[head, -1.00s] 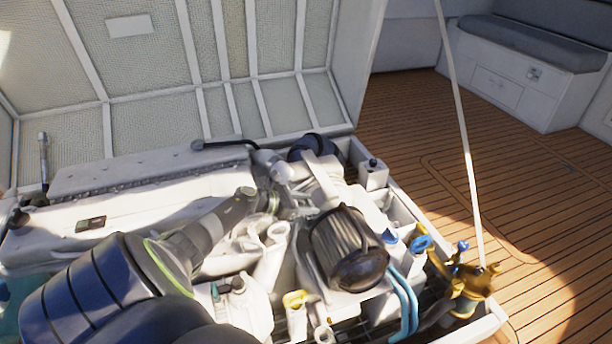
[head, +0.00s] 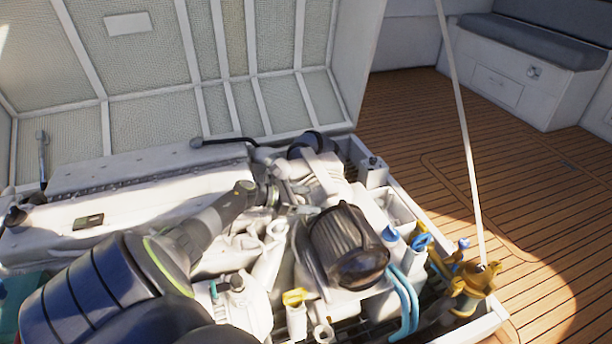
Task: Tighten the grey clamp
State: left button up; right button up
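My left arm comes in from the lower left over the engine. My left gripper (head: 268,194) is at the middle of the engine, among small pale grey fittings. The fingers are small and partly hidden against these parts, so I cannot tell whether they are open or shut. A small grey fitting (head: 299,210) just right of the fingertips may be the grey clamp, but it is too small to be sure. I cannot tell whether the gripper touches it. My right gripper is not in view.
A dark ribbed cylinder (head: 347,243) stands right of the gripper. Blue hoses (head: 405,300) and a brass fitting (head: 472,288) are farther right. The raised hatch lid (head: 215,75) stands behind the engine. A thin pale strut (head: 462,130) rises at the right. Wooden deck (head: 520,220) lies beyond.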

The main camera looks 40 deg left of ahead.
pick_arm(q)
jog(key=shift+s+f, duration=0.1)
jog(key=shift+f, duration=0.05)
jog(key=shift+s+a, duration=0.25)
jog(key=shift+s, duration=0.15)
jog(key=p+v, duration=0.1)
jog(key=v, duration=1.5)
jog(key=shift+r, duration=0.35)
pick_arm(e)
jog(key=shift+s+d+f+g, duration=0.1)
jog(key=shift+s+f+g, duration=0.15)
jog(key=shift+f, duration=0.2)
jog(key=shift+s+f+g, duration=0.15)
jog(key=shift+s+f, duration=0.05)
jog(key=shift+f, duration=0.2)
pick_arm(q)
jog(key=shift+s, duration=0.1)
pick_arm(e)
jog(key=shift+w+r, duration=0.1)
